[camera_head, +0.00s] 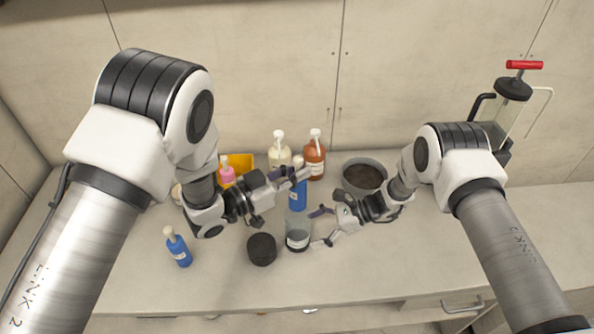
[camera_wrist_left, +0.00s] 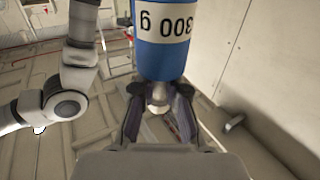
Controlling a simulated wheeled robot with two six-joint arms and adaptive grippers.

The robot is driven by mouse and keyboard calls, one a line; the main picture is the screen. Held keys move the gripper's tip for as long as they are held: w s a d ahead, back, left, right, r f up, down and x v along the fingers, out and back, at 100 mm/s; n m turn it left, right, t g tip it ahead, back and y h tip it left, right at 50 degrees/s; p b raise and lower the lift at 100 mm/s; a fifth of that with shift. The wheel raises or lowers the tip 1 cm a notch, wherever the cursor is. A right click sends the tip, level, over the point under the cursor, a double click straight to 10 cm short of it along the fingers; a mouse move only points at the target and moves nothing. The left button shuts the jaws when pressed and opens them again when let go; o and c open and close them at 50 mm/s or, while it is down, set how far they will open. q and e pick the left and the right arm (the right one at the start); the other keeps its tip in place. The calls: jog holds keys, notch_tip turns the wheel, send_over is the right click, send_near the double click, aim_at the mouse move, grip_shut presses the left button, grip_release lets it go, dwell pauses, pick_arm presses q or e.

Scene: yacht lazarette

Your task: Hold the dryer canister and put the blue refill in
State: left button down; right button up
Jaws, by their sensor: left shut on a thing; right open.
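My left gripper (camera_head: 299,176) is shut on the neck of the blue refill (camera_head: 298,196), whose pale cap shows just above the fingers. In the left wrist view the blue refill (camera_wrist_left: 160,40) bears "300 g" and its neck is between the fingers (camera_wrist_left: 158,100). The refill is upright. The clear dryer canister (camera_head: 297,228), with a dark base and pale label, stands on the counter right below it in the head view. I cannot tell whether the refill's lower end is above or inside the mouth. My right gripper (camera_head: 314,229) is open, its fingertips at the canister's right side.
A black round lid (camera_head: 262,249) lies left of the canister. A second blue bottle (camera_head: 178,248) stands farther left. Behind are a pink bottle (camera_head: 227,175), a yellow bin (camera_head: 241,163), a cream pump bottle (camera_head: 279,154), an amber pump bottle (camera_head: 314,158) and a dark-filled pot (camera_head: 365,176).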

aim_at(302, 234)
jog(key=shift+x, duration=2.05)
jog(key=c, duration=1)
jog(key=shift+o, duration=0.2)
